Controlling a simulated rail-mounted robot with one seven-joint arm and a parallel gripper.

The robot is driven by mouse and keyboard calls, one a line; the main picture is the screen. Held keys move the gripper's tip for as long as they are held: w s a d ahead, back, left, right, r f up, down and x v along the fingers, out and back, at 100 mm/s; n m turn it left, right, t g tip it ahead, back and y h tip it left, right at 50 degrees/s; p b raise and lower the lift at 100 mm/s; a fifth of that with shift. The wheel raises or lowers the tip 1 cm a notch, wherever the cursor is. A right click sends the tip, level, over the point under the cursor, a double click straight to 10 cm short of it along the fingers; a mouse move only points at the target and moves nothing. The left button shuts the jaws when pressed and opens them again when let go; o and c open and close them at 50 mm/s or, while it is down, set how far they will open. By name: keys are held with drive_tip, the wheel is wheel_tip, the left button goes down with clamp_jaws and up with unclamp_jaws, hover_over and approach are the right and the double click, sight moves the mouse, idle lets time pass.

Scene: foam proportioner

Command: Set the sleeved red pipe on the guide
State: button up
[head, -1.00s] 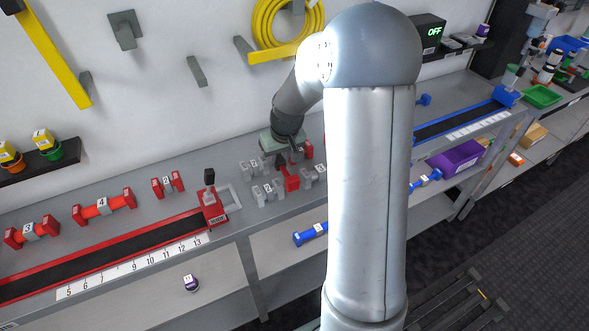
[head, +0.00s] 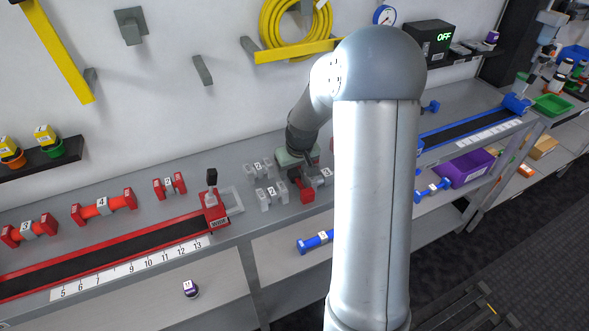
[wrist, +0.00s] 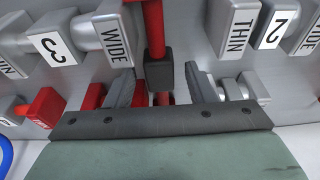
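Red pipes with grey, numbered sleeves lie on the bench in the head view: one marked 4 (head: 104,206), another (head: 29,231) left of it, and a shorter one (head: 169,185). I cannot tell which one the task means. The red guide (head: 110,257) with its black strip runs along the bench front. My gripper (wrist: 160,92) is at a red fixture (head: 303,190) among silver fittings, right of the guide. In the wrist view its fingers are apart, either side of a dark block (wrist: 158,75) on a red bar (wrist: 153,28), with gaps. Red parts behind the fingers are mostly hidden.
Silver fittings marked WIDE (wrist: 113,38) and THIN (wrist: 236,27) flank my gripper. A red stop with a black knob (head: 212,178) stands at the guide's right end. A blue pipe (head: 316,241) lies on the lower shelf. A numbered scale (head: 130,268) fronts the guide.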

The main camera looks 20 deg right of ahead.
drive_tip(key=shift+r, duration=0.7)
drive_tip(key=s+v, duration=0.1)
drive_tip(key=v, duration=1)
drive_tip(key=s+a+g, duration=0.1)
drive_tip(key=s+a, duration=0.8)
drive_tip(key=s, duration=0.2)
drive_tip(key=shift+s+a+r+b, duration=0.2)
drive_tip(key=shift+s+a+b, duration=0.1)
drive_tip(key=shift+a, duration=0.05)
drive_tip(key=shift+o, duration=0.4)
drive_tip(key=s+a+f, duration=0.1)
drive_tip(key=s+a, duration=0.1)
drive_tip(key=s, duration=0.4)
drive_tip(key=s+a+f+g, duration=0.1)
drive_tip(key=s+a, duration=0.1)
drive_tip(key=s, duration=0.4)
drive_tip(key=shift+s+f, duration=0.25)
drive_tip(key=shift+f, duration=0.05)
drive_tip(key=shift+w, duration=0.15)
